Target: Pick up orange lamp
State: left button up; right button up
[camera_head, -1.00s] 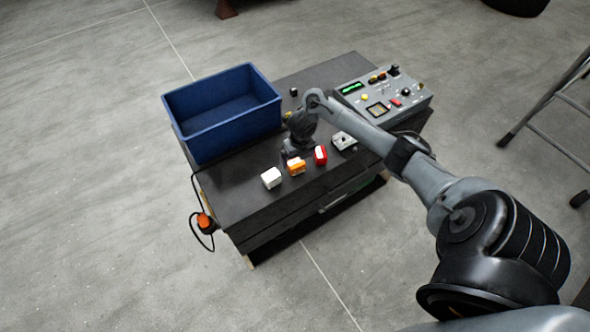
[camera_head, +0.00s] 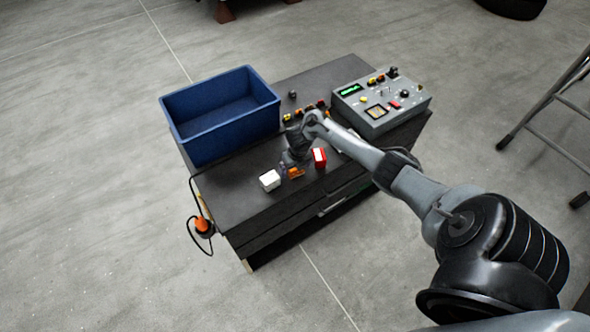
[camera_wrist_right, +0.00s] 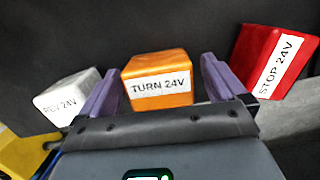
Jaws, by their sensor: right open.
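The orange lamp (camera_wrist_right: 158,80), labelled TURN 24V, lies on the dark bench top. In the wrist view it sits between the two purple fingers of my right gripper (camera_wrist_right: 158,88), which is open, with a gap at each side. In the head view the orange lamp (camera_head: 296,173) is partly hidden by my right gripper (camera_head: 289,168). A white lamp (camera_wrist_right: 68,97), labelled REV 24V, lies just left of the fingers. A red lamp (camera_wrist_right: 272,62), labelled STOP 24V, lies just right of them. My left gripper is not in view.
A blue open bin (camera_head: 222,138) stands on the left of the bench (camera_head: 230,205). A grey control panel (camera_head: 382,103) stands at the back right. Several small coloured parts (camera_head: 309,106) lie behind my right wrist. An orange plug with a cable (camera_head: 202,226) hangs off the left side.

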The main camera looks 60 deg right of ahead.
jog(key=shift+c, duration=0.2)
jog(key=c, duration=1.1)
jog(key=shift+o, duration=0.2)
